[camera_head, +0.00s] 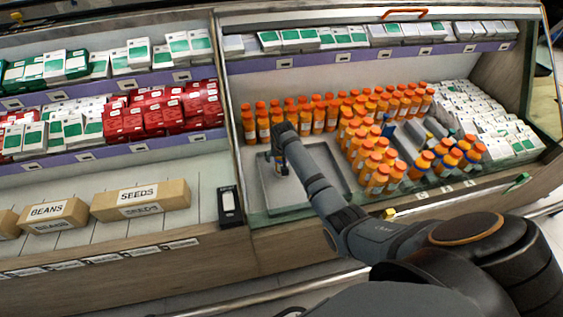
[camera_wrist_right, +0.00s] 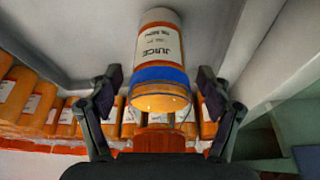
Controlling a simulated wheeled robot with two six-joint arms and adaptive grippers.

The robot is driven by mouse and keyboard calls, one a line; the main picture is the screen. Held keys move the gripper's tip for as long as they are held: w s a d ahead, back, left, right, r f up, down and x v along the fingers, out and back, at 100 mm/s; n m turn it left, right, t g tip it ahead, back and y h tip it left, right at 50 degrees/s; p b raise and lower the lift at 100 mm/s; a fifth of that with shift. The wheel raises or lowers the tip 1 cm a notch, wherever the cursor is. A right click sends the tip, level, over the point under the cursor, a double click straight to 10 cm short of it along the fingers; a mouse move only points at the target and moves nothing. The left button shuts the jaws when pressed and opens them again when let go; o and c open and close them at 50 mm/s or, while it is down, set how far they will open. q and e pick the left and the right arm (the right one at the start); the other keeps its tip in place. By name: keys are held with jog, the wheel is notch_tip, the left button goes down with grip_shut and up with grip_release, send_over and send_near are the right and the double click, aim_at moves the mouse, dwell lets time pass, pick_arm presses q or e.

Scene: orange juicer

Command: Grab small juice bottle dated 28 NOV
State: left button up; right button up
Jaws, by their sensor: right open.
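My right gripper (camera_head: 280,160) reaches down over a grey tray (camera_head: 262,200) in the display case. In the right wrist view my right gripper (camera_wrist_right: 160,90) is open, with one finger on each side of a small orange juice bottle (camera_wrist_right: 158,45). The bottle has a white label reading JUICE, a blue band and an orange end towards the gripper. I see gaps between the fingers and the bottle. The smaller print on its label is too small to read, so I cannot tell its date. My left gripper is not in view.
Rows of orange juice bottles (camera_head: 318,116) stand behind the tray. More bottles (camera_head: 375,172) stand to its right, and some blue-banded bottles (camera_head: 447,162) further right. A glass front edge runs before the tray.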

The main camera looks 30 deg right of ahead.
jog(key=shift+s+r, duration=0.1)
jog(key=shift+c, duration=1.8)
jog(key=c, duration=1.2)
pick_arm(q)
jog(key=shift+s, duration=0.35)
pick_arm(e)
jog(key=shift+o, duration=0.2)
jog(key=shift+r, duration=0.1)
notch_tip(320, 180, up, 4)
jog(key=shift+f, duration=0.25)
pick_arm(q)
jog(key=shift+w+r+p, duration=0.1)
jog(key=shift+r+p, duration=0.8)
jog(key=shift+p, duration=0.05)
pick_arm(e)
jog(key=s+d+r, duration=0.2)
jog(key=s+r, duration=0.7)
jog(key=s, duration=0.4)
jog(key=shift+s+r, duration=0.15)
jog(key=shift+s, duration=0.2)
